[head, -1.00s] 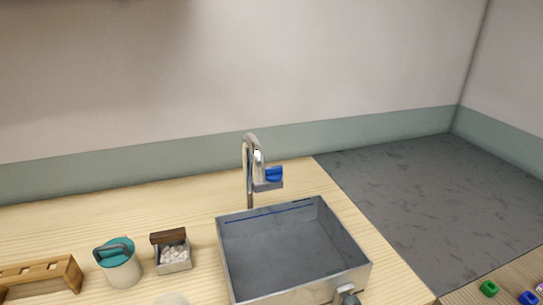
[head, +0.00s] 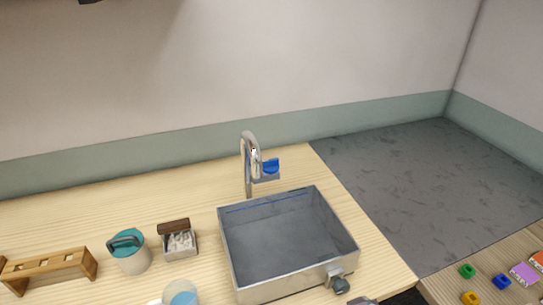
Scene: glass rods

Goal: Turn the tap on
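The tap (head: 247,170) is a curved silver spout standing on the wooden counter behind the sink. A blue handle (head: 271,166) sits on its right side. The spout curves forward, and no water shows running from it. The grey metal sink (head: 285,235) stands in front of the tap, and its basin looks empty. A dark grey knob (head: 341,286) is on a fitting at the sink's front right. Neither of my grippers can be made out. A small grey piece is cut off by the bottom edge right of the knob, and I cannot tell what it is.
Left of the sink are a small box (head: 181,246) of white pieces, a container (head: 133,262) with a teal top, a wooden rack (head: 48,270) and a cup (head: 183,294) with blue contents. Several coloured blocks lie at bottom right.

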